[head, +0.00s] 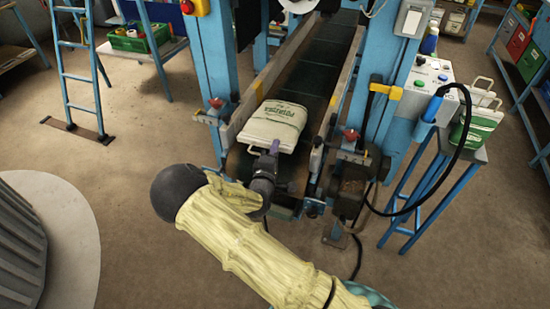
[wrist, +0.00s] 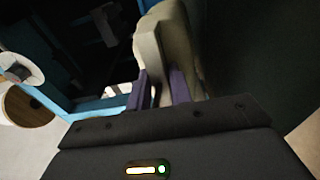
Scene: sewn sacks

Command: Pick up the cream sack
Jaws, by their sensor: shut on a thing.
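The cream sack (head: 272,127) with green lettering lies on the near end of the dark conveyor belt in the head view. My gripper (head: 273,150) is at the sack's near edge, its purple fingers closed on that edge. In the wrist view my gripper (wrist: 162,88) has its two purple fingers on either side of a pale strip of the cream sack (wrist: 149,55). The rest of the sack (wrist: 182,45) extends beyond the fingers. Much of the strip between the fingers is hidden.
The conveyor (head: 317,65) has raised side rails and blue posts on both sides. A control box (head: 430,85) with a black cable and a blue stand (head: 455,160) holding other bags are at the right. A blue ladder (head: 75,60) stands at the left. The floor at left is open.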

